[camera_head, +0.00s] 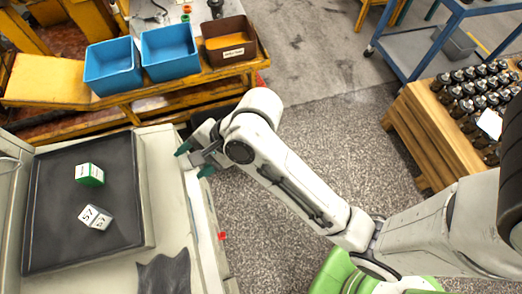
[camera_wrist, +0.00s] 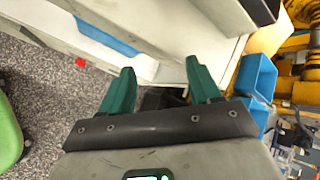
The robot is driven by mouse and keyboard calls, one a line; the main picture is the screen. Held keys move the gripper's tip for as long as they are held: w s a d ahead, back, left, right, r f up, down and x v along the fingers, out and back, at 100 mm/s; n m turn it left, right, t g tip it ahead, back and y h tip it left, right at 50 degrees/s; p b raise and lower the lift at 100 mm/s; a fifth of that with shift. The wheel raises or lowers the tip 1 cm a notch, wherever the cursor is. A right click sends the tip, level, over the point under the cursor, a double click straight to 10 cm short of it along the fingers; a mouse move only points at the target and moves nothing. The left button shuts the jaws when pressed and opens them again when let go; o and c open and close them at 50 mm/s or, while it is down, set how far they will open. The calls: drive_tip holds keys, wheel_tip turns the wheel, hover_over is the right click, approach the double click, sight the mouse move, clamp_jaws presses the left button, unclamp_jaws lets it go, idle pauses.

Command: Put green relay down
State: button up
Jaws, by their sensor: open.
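A green and white relay (camera_head: 89,174) sits on the dark mat (camera_head: 52,187) at the left in the head view. A white and grey relay (camera_head: 96,217) sits below it on the same mat. My gripper (camera_head: 192,159) is open and empty at the right edge of the pale bench (camera_head: 165,190), to the right of both relays and apart from them. Its green fingers also show spread apart in the wrist view (camera_wrist: 157,90), with nothing held between them. The relays do not show in the wrist view.
Two blue bins (camera_head: 113,66) (camera_head: 170,52) and a brown bin (camera_head: 229,40) stand on the yellow bench behind. A wooden crate (camera_head: 436,135) with several dark parts is at the right. A dark cloth (camera_head: 165,273) lies at the bench's front. The mat's right part is clear.

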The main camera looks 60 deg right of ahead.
drive_tip(key=s+d+f+n+g+h, duration=0.2)
drive_tip(key=s+d+f+n+h, duration=0.1)
drive_tip(key=s+d+f+n, duration=0.4)
drive_tip(key=shift+s+n+g, duration=0.3)
drive_tip(key=shift+s+n, duration=0.2)
drive_tip(key=shift+s, duration=0.45)
drive_tip(key=s+d+f+n+g+h, duration=0.1)
drive_tip(key=s+d+n, duration=0.1)
drive_tip(key=s, duration=0.1)
drive_tip(key=s+d+f+n+g+h, duration=0.1)
drive_tip(key=s+d+n, duration=0.1)
drive_tip(key=s+n, duration=0.1)
drive_tip(key=s+d+f+n+g+h, duration=0.1)
drive_tip(key=s+d+n, duration=0.1)
drive_tip(key=s+n, duration=0.1)
drive_tip(key=shift+s+f, duration=0.3)
drive_tip(key=shift+s, duration=0.4)
